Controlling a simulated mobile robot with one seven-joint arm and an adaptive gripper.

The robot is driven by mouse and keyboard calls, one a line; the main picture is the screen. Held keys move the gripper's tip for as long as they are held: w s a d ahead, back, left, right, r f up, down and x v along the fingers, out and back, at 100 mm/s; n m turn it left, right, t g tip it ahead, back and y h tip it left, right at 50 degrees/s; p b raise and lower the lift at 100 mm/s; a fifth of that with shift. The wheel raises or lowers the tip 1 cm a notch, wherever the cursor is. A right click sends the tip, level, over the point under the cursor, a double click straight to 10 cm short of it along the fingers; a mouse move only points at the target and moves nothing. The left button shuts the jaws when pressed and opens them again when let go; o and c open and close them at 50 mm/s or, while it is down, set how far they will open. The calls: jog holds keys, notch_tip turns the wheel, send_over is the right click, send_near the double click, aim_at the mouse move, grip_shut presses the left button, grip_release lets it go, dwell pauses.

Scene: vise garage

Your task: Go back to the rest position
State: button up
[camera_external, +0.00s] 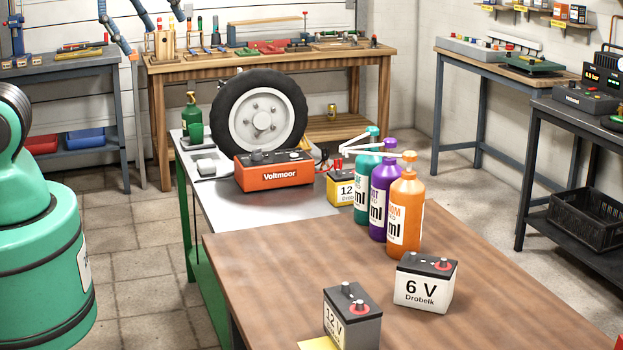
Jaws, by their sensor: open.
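My gripper is not in view. A large green rounded body with dark rings stands at the left edge, cut off by the frame; it looks like part of me. No fingers show on it, and nothing held can be seen. The task names no object. The wooden table (290,262) in front carries a white 6 V battery (424,290) and a grey 12 V battery (352,325), both upright, the latter beside a yellow sheet.
Teal (366,185), purple (384,207) and orange (405,220) bottles stand close together at the table's far edge. Behind are an orange Voltmoor charger (272,172), a yellow battery (341,190) and a wheel (238,132). Tiled floor (140,255) lies clear between the green body and the tables.

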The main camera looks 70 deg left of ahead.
jog(key=shift+s+a+f, duration=0.1)
jog(key=shift+s+f, duration=0.05)
jog(key=shift+s, duration=0.3)
jog(key=shift+s+a+f, duration=0.1)
jog(key=shift+s+f, duration=0.05)
jog(key=shift+s, duration=0.25)
jog(key=shift+f, duration=0.1)
